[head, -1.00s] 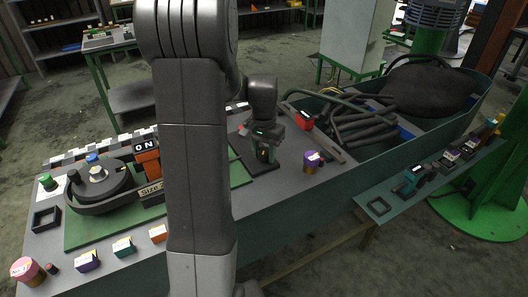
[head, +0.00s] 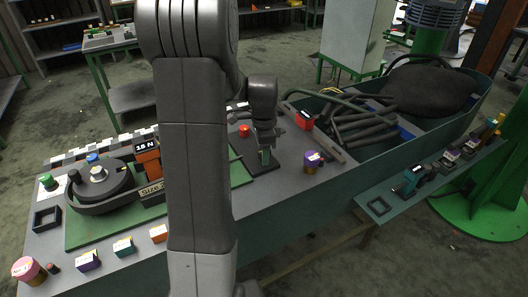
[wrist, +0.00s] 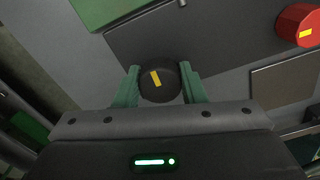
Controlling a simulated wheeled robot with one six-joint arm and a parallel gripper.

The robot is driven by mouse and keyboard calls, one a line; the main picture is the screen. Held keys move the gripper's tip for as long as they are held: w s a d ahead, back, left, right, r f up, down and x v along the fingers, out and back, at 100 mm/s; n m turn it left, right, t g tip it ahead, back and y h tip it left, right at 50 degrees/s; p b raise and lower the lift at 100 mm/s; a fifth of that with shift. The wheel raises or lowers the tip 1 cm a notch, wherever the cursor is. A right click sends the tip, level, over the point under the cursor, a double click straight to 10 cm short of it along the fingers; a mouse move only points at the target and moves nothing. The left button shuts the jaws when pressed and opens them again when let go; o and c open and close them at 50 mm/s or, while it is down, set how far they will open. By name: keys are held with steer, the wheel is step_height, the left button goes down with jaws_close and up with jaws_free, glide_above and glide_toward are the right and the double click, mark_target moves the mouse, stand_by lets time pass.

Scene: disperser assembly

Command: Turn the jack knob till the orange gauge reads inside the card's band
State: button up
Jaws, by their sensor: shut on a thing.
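My gripper (wrist: 160,88) is shut on the black jack knob (wrist: 161,92), with one green finger at each side. A yellow mark on the knob's top shows tilted a little off upright. In the head view my gripper (head: 266,151) stands over the dark base plate (head: 262,169); the knob is hidden there.
A red knob with a yellow mark (wrist: 300,26) lies at the wrist view's upper right; a red knob (head: 244,131) also shows in the head view. A purple cylinder (head: 313,162) and a red block (head: 304,120) stand right of my gripper. Small coloured blocks line the front edge.

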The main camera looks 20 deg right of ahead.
steer(key=shift+m, duration=1.2)
steer(key=o, duration=1)
steer(key=shift+r, duration=0.1)
step_height(320, 180, up, 14)
steer(key=shift+f, duration=0.3)
